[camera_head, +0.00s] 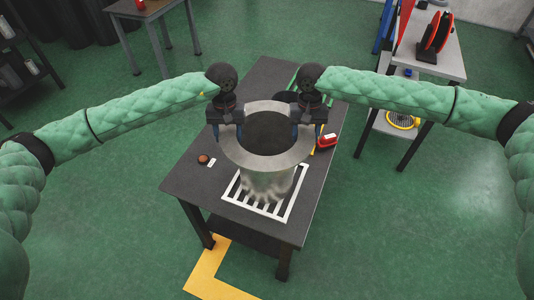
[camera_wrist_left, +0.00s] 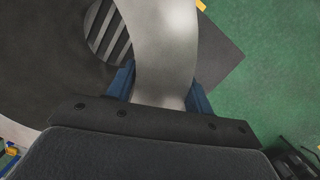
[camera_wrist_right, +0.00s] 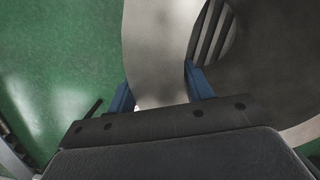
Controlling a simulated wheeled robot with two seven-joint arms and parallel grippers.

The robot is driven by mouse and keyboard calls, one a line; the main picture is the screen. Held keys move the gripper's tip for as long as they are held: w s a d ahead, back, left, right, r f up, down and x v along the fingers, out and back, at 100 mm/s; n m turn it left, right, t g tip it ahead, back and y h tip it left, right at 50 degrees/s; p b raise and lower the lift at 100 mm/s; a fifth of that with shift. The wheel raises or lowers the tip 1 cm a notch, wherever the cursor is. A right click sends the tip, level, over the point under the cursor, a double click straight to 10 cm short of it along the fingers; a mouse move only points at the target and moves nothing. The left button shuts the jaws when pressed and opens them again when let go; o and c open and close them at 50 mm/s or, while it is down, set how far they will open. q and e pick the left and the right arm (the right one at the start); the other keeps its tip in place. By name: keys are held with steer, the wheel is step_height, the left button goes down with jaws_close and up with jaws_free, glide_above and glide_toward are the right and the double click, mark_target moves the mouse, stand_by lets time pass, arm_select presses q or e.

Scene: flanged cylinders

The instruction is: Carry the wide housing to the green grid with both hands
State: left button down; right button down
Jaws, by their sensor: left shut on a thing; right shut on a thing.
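The wide housing (camera_head: 265,163) is a grey metal cylinder with a broad flange and open bore, upright over the white grid (camera_head: 232,190) on the dark table. I cannot tell how far its base is above the table. My left gripper (camera_head: 227,128) is shut on the flange's left side, and my right gripper (camera_head: 307,128) on its right side. The flange passes between the blue fingers in the left wrist view (camera_wrist_left: 160,60) and the right wrist view (camera_wrist_right: 157,60). A small part of the green grid (camera_head: 293,81) shows at the table's far side, mostly hidden by my right gripper.
A red and yellow tape measure (camera_head: 326,141) lies right of the housing on the table (camera_head: 185,180). A small brown round object (camera_head: 203,159) and a white tag (camera_head: 211,163) lie at the left. A side bench (camera_head: 440,60) with a red reel (camera_head: 436,33) stands back right.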

arm_select(q)
steer(key=shift+w+r, duration=0.15)
steer(key=shift+r, duration=0.1)
arm_select(e)
steer(key=shift+w+r, duration=0.15)
steer(key=shift+r, duration=0.1)
